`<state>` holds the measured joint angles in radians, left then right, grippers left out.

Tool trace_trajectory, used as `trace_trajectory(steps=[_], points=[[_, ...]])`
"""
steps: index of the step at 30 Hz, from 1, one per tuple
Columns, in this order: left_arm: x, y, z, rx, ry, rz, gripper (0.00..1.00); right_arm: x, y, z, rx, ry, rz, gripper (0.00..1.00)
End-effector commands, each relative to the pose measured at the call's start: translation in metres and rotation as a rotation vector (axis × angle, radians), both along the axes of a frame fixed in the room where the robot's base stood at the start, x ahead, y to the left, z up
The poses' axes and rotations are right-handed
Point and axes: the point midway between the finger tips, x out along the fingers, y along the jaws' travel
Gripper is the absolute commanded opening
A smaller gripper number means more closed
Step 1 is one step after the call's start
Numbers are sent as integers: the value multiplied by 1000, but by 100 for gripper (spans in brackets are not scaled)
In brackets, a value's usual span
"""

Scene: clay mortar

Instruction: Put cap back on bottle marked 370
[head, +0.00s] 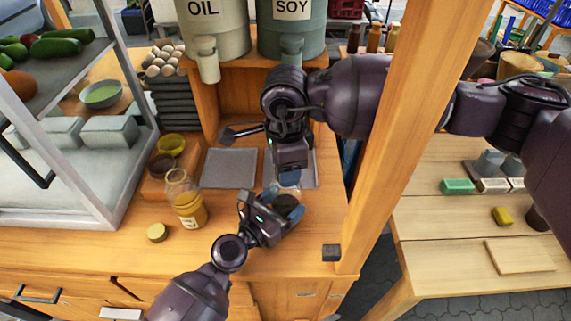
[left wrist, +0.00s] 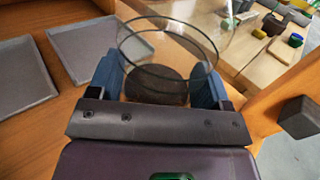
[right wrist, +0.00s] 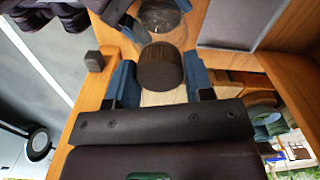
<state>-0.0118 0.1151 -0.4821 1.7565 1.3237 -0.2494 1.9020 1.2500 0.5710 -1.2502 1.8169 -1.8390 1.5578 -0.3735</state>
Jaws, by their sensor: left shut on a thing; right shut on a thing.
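My left gripper (head: 281,204) is shut on a clear glass bottle (left wrist: 165,60) with an open round rim and dark contents low inside; it also shows in the head view. My right gripper (head: 287,179) points down just above this bottle. It is shut on a dark brown cylindrical cap (right wrist: 160,67), which the gripper hides in the head view. In the right wrist view the bottle appears beyond the cap, apart from it. No number 370 can be read on the held bottle.
An uncapped glass jar of orange-yellow contents (head: 189,208) stands on the counter at the left, with a yellow round lid (head: 157,232) beside it. A grey tray (head: 229,168) lies behind. A wooden post (head: 395,130) stands right of the counter. A small dark block (head: 331,253) sits at the edge.

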Motion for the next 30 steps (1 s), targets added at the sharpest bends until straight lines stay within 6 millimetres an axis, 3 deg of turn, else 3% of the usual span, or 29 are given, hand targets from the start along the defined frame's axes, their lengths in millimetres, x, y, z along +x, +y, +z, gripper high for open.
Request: trace_trajectory(steps=[7,19,20,24,30], points=[[0,0,0,0,0,1,6,0,0,0,0,0,-270,19],[0,0,0,0,0,1,6,0,0,0,-1,-1,-325,19],[0,0,0,0,0,1,6,0,0,0,-1,0,-325,49],[0,0,0,0,0,0,6,0,0,0,-1,0,-324,70],[0,0,0,0,0,0,6,0,0,0,-1,0,-323,73]])
